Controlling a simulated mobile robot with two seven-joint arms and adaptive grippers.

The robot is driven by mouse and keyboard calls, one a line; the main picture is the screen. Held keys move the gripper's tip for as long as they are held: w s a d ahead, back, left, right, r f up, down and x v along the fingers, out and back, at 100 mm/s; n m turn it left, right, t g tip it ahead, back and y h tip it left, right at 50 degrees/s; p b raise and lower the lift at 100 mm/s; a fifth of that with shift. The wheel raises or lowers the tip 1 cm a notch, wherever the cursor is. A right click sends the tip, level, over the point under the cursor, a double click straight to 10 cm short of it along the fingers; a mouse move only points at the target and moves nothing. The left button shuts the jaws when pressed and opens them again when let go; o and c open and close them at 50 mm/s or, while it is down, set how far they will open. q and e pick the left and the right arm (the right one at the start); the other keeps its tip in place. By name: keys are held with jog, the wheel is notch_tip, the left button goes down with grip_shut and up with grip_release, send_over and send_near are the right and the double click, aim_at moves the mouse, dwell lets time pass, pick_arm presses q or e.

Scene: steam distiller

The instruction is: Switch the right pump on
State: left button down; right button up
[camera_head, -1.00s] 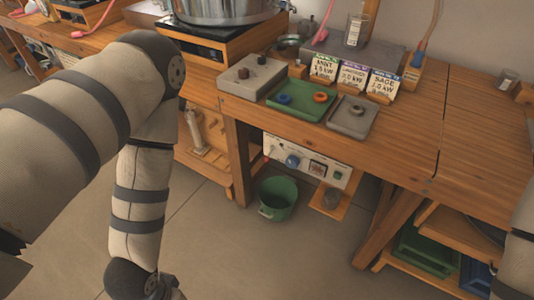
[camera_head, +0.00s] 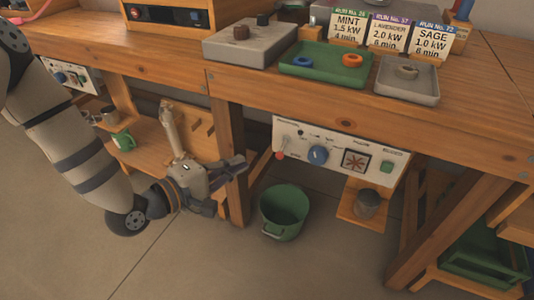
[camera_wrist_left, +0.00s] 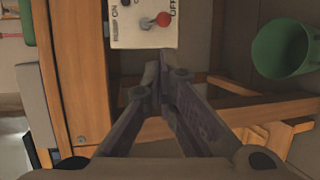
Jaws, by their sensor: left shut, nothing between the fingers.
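The right pump's white control panel (camera_head: 340,150) is fixed under the bench top. It carries a red-tipped toggle switch (camera_head: 281,155) at its left end, a blue knob (camera_head: 318,155), a fan symbol and a green part. In the left wrist view the red-tipped toggle (camera_wrist_left: 163,19) leans toward the OFF label, with ON at the opposite side. My left gripper (camera_head: 240,163) is shut and empty, left of the panel beside the wooden leg. In the left wrist view its fingertips (camera_wrist_left: 166,72) are just below the panel's end, apart from the toggle. My right gripper is out of view.
A wooden table leg (camera_head: 231,150) stands beside my left gripper. A green bucket (camera_head: 284,212) is on the floor below the panel. A metal cup (camera_head: 366,205) stands on a small shelf. Another panel (camera_head: 68,77) is at the far left. Open floor lies in front.

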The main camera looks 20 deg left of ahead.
pick_arm(q)
jog(key=b, duration=0.3)
send_near(278, 144)
jog(key=x, duration=0.5)
jog(key=shift+f, duration=0.1)
jog(key=shift+w+d, duration=0.15)
jog(key=shift+w, duration=0.25)
jog(key=shift+p, duration=0.4)
jog(key=shift+g+p, duration=0.5)
jog(key=shift+p, duration=0.05)
jog(key=shift+r+p, duration=0.3)
